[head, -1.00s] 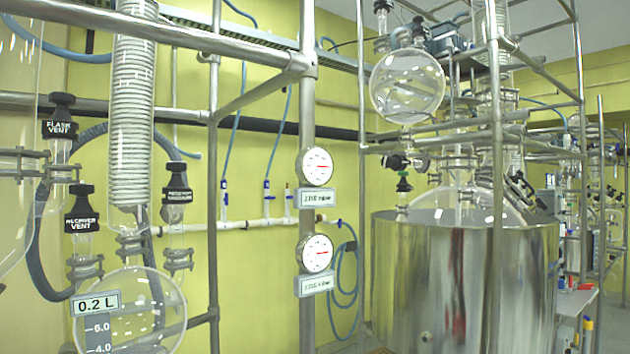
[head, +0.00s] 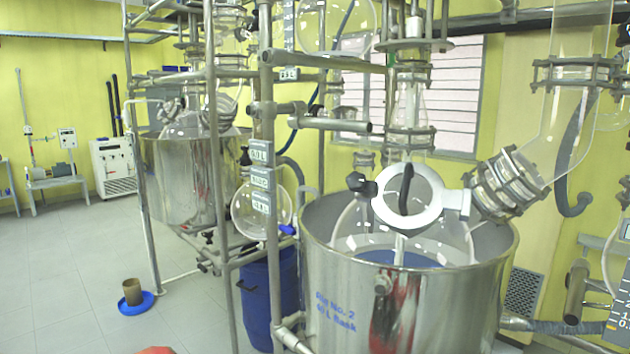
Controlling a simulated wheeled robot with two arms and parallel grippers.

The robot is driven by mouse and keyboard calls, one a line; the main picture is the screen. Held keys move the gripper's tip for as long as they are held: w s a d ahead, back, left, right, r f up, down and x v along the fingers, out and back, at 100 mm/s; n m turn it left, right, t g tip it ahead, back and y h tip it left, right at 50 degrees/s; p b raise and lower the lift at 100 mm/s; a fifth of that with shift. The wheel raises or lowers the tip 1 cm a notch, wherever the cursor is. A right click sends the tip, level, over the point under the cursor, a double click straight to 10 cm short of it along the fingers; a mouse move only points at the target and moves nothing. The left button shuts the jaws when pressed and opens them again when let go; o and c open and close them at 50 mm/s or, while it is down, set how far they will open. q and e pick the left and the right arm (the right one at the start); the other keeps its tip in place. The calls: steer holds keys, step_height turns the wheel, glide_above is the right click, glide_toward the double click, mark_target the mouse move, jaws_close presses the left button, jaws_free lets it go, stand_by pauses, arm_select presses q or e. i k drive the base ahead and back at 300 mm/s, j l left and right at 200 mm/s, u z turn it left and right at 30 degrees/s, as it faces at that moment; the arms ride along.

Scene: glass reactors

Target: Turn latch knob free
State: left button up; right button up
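A round pale grey ring-shaped fitting (head: 407,196), like a port cover, sits over the steel vessel labelled Rig No. 2 (head: 345,312) in the head view. A small black knob (head: 361,184) sits at the ring's left edge; it looks like the latch knob, but I cannot tell whether it is tight or loose. A dark curved handle or hose shows through the ring's opening. The ring's right side adjoins a grey bracket near a tilted clamped glass joint (head: 508,183). Neither of my grippers is in view.
Metal frame posts and a horizontal bar (head: 330,125) stand left of the vessel. A blue drum (head: 268,300) is beside it. A blue dish with a brown pot (head: 132,292) lies on the floor at left. Open tiled floor (head: 60,270) is at left.

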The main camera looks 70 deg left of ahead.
mark_target(356, 182)
steer(key=u, duration=1.9)
